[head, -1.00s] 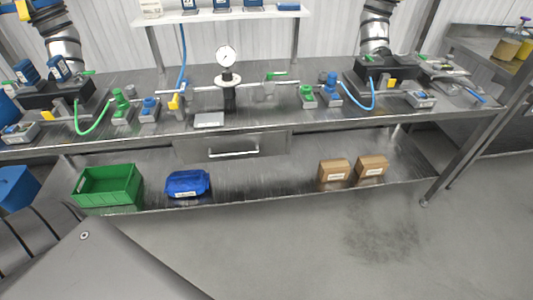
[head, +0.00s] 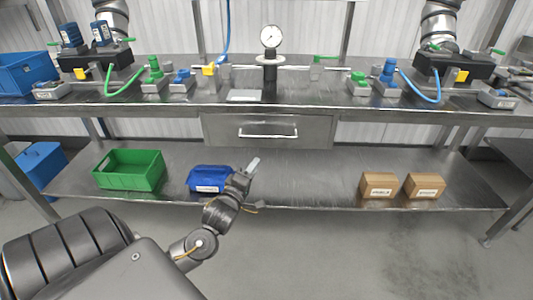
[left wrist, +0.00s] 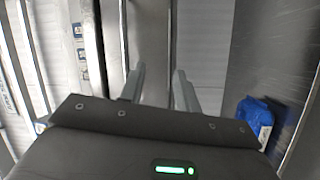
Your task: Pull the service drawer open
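The service drawer (head: 225,131) is a grey metal front under the middle of the workbench top, and it looks shut. Its handle (head: 268,136) is a pale horizontal bar across the front. My left gripper (head: 257,186) is below and in front of the drawer, in front of the lower shelf and apart from the handle. In the left wrist view its two fingers (left wrist: 160,88) are spread with nothing between them. Metal edges and panels lie beyond them; I cannot tell the handle for sure there. My right gripper is not in view.
The lower shelf (head: 310,175) holds a green crate (head: 128,172), a blue bag (head: 207,178) close left of my gripper, and two cardboard boxes (head: 380,186) at right. The bag also shows in the left wrist view (left wrist: 254,118). The workbench top (head: 320,105) carries fittings and a gauge (head: 271,37).

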